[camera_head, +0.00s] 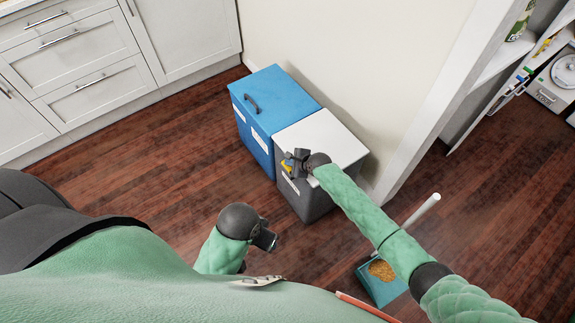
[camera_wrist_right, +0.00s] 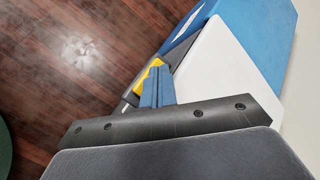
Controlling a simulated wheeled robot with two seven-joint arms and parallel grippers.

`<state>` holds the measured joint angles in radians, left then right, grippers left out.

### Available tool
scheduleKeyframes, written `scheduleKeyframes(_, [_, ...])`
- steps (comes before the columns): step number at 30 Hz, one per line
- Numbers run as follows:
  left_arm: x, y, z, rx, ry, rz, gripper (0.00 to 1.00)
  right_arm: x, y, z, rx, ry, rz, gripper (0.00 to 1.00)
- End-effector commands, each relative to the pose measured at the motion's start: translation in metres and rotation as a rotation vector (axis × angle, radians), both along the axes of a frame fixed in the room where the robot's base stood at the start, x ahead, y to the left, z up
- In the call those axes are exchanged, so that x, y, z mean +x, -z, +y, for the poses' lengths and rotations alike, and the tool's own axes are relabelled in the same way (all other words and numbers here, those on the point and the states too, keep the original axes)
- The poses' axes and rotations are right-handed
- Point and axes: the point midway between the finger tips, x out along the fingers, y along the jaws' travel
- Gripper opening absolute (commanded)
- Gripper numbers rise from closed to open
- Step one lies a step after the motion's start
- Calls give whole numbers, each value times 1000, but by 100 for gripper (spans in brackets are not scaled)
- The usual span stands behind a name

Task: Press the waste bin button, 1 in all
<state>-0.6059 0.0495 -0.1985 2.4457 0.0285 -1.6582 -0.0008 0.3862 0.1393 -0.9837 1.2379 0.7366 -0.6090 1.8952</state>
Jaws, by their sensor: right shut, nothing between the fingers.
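The waste bin (camera_head: 318,201) is a dark grey box with a white lid (camera_head: 325,135), standing on the floor against the wall. A yellow button (camera_head: 287,164) is on its front near the top edge; it also shows in the right wrist view (camera_wrist_right: 147,76). My right gripper (camera_head: 290,161) is shut and empty, with its tips at the yellow button. The fingers partly cover the button, so I cannot tell whether they touch it. My left gripper (camera_head: 267,238) hangs low over the floor near my body, apart from the bin; its jaw opening is not clear.
A blue bin (camera_head: 277,92) with a dark handle stands directly left of the grey bin. White cabinets (camera_head: 70,60) are at the back left. Open wooden floor lies in front of the bins.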

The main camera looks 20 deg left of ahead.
Motion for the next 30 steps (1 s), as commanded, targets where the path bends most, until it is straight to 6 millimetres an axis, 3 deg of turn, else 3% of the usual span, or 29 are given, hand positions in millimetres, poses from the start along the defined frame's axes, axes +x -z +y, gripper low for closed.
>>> scheduleKeyframes(30, [0, 3, 0, 0, 0, 0, 46, 0, 8, 0, -1, -1, 0, 0])
